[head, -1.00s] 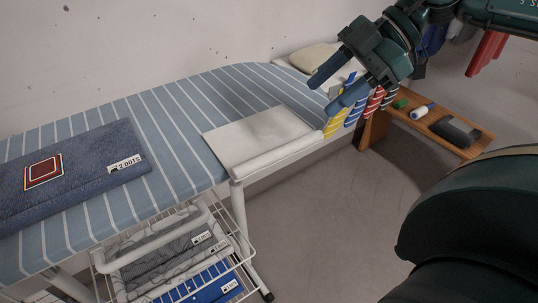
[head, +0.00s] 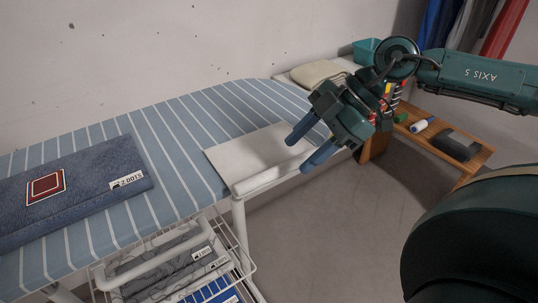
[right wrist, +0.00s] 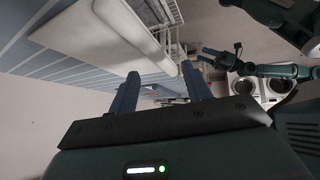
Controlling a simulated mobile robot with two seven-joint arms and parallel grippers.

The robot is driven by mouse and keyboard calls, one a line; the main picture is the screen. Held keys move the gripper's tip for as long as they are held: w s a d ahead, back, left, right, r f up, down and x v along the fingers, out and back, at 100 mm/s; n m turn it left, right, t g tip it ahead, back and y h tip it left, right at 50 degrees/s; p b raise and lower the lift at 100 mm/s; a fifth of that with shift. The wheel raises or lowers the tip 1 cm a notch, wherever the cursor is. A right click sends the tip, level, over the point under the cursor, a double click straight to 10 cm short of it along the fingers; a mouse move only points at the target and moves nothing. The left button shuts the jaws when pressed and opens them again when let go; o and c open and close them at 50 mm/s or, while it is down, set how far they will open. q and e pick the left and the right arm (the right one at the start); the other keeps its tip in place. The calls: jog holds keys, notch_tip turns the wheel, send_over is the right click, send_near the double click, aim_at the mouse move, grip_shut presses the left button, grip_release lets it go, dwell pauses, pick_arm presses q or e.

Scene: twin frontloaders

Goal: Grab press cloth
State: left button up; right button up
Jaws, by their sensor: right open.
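A plain white cloth, which looks like the press cloth (head: 245,152), lies flat across the striped ironing board, its near edge over the board's front edge. It also shows as a pale panel in the right wrist view (right wrist: 105,35). My right gripper (head: 297,154) is open and empty, its blue fingers pointing left toward the cloth's right end. I cannot tell if they touch it. The fingers also show apart in the right wrist view (right wrist: 160,69). My left gripper (right wrist: 208,54) appears small there; its jaws are too small to judge.
The striped board (head: 190,115) holds a folded blue towel (head: 90,190) with a red square patch. A wire rack (head: 190,265) with folded cloths hangs below. A beige pad (head: 318,73) lies behind. A wooden bench (head: 440,145) stands right. The floor in front is clear.

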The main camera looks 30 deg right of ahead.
aim_at(280, 168)
jog(key=shift+w+p+x, duration=0.1)
jog(key=shift+p+x, duration=0.55)
jog(key=shift+x, duration=0.6)
jog(key=shift+w+p+x, duration=0.15)
jog(key=shift+p+x, duration=0.5)
jog(key=shift+x, duration=0.6)
jog(key=c, duration=1.1)
